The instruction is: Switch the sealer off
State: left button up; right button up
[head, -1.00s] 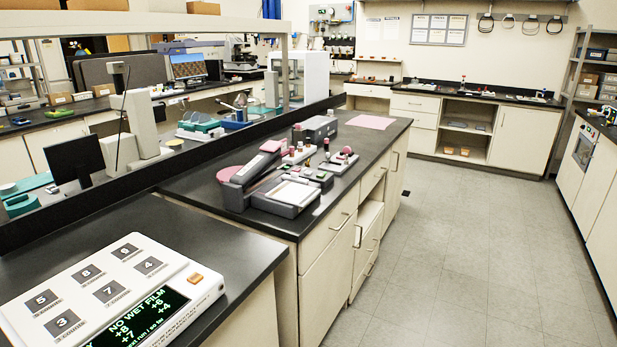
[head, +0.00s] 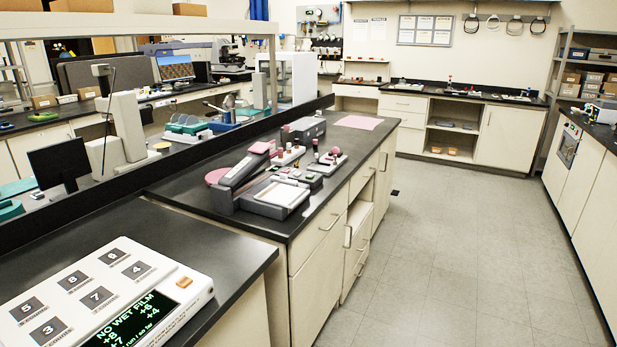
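A grey device with a long raised arm and pink parts (head: 241,172) stands on the dark middle bench (head: 180,193); it looks like the sealer. A grey tray-like part with a white top (head: 276,195) is at its front right. A grey box-shaped unit (head: 303,130) stands farther back on the same bench. No power switch can be made out at this distance. Neither of my grippers is in view.
A white keypad console with a green-lit display (head: 181,271) lies on the near bench. Small pink-topped items (head: 328,162) and a pink mat (head: 358,122) lie on the middle bench. The grey tiled floor (head: 440,240) to the right is clear.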

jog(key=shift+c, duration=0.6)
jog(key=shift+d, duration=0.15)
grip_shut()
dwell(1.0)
